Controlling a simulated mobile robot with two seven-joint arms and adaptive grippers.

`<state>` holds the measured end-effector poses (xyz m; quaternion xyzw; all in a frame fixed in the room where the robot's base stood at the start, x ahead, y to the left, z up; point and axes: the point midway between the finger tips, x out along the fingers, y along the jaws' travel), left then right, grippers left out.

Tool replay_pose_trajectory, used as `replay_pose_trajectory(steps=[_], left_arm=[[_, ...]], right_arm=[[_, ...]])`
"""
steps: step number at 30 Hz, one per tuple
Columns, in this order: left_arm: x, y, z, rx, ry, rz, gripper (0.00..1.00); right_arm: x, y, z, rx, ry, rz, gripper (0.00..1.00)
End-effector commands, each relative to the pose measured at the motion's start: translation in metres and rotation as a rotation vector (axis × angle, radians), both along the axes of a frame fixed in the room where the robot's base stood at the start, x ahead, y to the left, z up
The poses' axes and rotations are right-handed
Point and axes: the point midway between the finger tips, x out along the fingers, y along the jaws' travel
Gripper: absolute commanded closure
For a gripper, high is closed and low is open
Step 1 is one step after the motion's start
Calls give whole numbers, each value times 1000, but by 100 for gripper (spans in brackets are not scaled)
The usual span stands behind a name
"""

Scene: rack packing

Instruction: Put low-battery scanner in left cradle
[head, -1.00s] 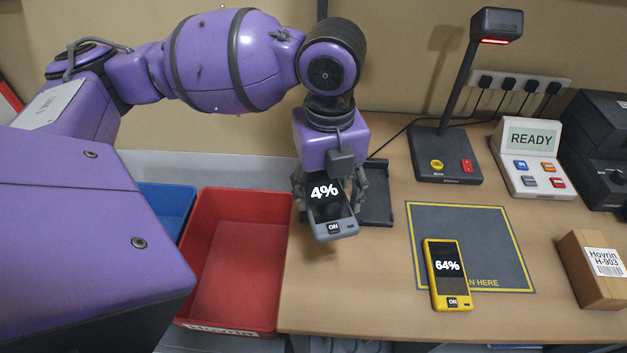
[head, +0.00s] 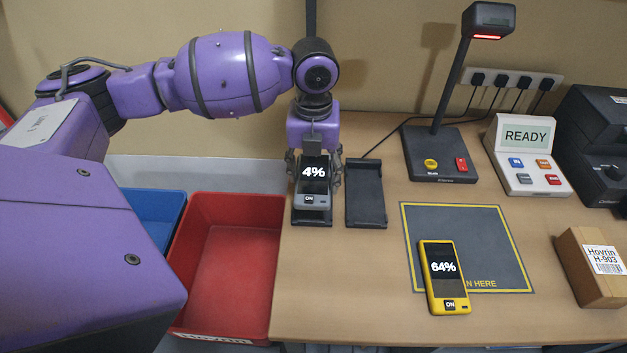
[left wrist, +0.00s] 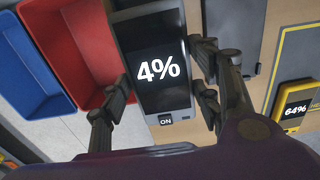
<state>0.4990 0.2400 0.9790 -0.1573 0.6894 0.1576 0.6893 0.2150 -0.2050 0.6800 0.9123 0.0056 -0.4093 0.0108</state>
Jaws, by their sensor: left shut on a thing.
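The grey scanner (head: 314,186) reads 4% and its screen faces up. My left gripper (head: 315,176) is shut on its sides. In the left wrist view the scanner (left wrist: 160,68) sits between the gripper's fingers. The left cradle (head: 312,221) is mostly hidden under the scanner; only its near end shows. I cannot tell whether the scanner touches it. The right cradle (head: 366,194) is black and empty, just right of the gripper; its dark plate also shows in the left wrist view (left wrist: 232,30). My right gripper is not in view.
A yellow scanner (head: 443,277) reading 64% lies on the dark mat (head: 474,228). A red bin (head: 228,250) and a blue bin (head: 152,215) stand left of the table. A lamp-like stand (head: 440,150), a READY console (head: 527,160) and a box (head: 592,268) are to the right.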

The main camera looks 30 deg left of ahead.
Motion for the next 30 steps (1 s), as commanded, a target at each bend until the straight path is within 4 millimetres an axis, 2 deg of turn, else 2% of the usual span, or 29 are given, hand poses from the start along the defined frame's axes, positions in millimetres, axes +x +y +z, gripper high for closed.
replay_pose_trajectory(steps=[8, 15, 27, 28, 30], left_arm=[[13, 7, -16, 0, -1, 1, 78], [15, 8, -48, 0, -1, 0, 78], [15, 8, -52, 0, -4, 0, 78], [15, 8, -52, 0, -4, 0, 39], [15, 8, -52, 0, -2, 0, 30]], right_arm=[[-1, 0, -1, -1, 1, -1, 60], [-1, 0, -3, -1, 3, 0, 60], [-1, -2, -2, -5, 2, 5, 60], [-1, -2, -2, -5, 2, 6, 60], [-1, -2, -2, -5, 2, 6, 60]])
